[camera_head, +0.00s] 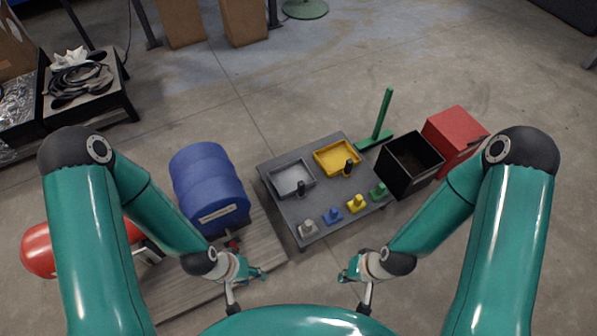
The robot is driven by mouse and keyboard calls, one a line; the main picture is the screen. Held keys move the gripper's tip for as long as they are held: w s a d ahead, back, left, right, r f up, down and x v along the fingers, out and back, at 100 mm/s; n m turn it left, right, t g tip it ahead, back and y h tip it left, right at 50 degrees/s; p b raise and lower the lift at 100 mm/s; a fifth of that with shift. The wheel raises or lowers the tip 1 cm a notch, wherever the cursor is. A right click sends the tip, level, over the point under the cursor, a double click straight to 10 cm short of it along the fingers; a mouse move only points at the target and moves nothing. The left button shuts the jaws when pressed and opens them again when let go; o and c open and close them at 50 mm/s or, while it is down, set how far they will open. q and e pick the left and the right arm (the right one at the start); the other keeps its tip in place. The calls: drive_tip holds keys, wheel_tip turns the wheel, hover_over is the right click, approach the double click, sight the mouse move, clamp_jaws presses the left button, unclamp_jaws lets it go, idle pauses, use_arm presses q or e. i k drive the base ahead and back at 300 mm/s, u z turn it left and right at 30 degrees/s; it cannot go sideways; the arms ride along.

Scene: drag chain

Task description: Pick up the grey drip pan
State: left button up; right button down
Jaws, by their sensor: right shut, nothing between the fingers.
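The grey drip pan (288,177) is a shallow rectangular tray on the left back part of a low dark grey table (327,211). A small dark upright piece stands at its front right edge. My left gripper (261,273) is in front of the table's left front corner, apart from the pan; its small fingers do not show clearly whether they are open. My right gripper (344,275) is shut and empty in front of the table, also apart from the pan.
A yellow pan (334,155) lies right of the grey one. Several small coloured knobbed blocks line the table's front. A blue drum (206,184) stands left. A black open bin (409,165), a red box (455,138) and a green post (382,113) stand right.

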sight(289, 179)
drive_tip(key=z, duration=0.7)
drive_tip(key=i, duration=0.25)
drive_tip(key=u, duration=2.1)
drive_tip(key=k, duration=1.25)
drive_tip(key=z, duration=0.5)
drive_tip(key=i, duration=1)
drive_tip(key=z, duration=0.05)
